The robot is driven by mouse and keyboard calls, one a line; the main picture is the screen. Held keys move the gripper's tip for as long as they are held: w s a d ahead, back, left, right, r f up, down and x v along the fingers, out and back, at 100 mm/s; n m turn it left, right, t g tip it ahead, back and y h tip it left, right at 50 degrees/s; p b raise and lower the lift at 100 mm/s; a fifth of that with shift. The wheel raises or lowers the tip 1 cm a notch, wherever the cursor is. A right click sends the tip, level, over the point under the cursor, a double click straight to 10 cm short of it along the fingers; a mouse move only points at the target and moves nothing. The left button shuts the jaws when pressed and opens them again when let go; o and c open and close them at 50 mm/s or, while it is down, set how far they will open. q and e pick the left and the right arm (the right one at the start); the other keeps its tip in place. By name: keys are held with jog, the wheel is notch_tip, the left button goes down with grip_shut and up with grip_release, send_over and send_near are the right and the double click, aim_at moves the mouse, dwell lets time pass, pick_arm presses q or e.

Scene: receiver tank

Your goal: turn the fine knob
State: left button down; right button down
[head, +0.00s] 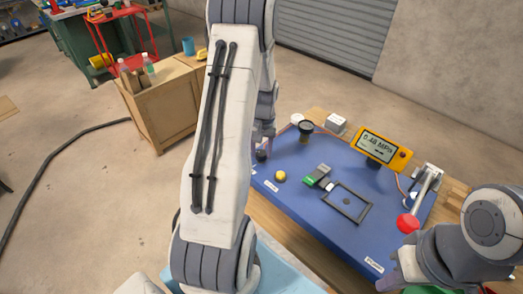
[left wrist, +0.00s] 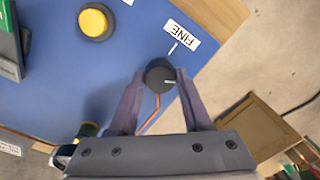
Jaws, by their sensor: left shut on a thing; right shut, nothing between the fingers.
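The fine knob (left wrist: 160,74) is a small black round knob with a white pointer line, on the blue panel beside a white FINE label (left wrist: 181,36). My left gripper (left wrist: 164,84) has its two purple-grey fingers closed on opposite sides of the knob. In the head view the knob (head: 261,155) is small and partly hidden by my left gripper (head: 263,143). My right gripper (head: 398,272) is at the lower right, shut and empty, partly hidden by its own arm.
On the blue panel (head: 310,229) are a yellow button (head: 280,176), a green-and-grey block (head: 318,176) and a dark frame (head: 347,201). A yellow display (head: 381,148) appears to read 0.48 MPa. A red-balled lever (head: 408,223) stands near my right arm.

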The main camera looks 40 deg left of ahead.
aim_at(262, 153)
dwell(0.4)
pick_arm(q)
jog(key=shift+c, duration=1.8)
grip_release()
jog(key=shift+r, duration=0.1)
notch_tip(262, 153, up, 10)
jog(key=shift+d+r+b, duration=0.15)
jog(key=shift+r+b, duration=0.05)
jog(key=shift+b, duration=0.25)
jog(key=shift+w, duration=0.1)
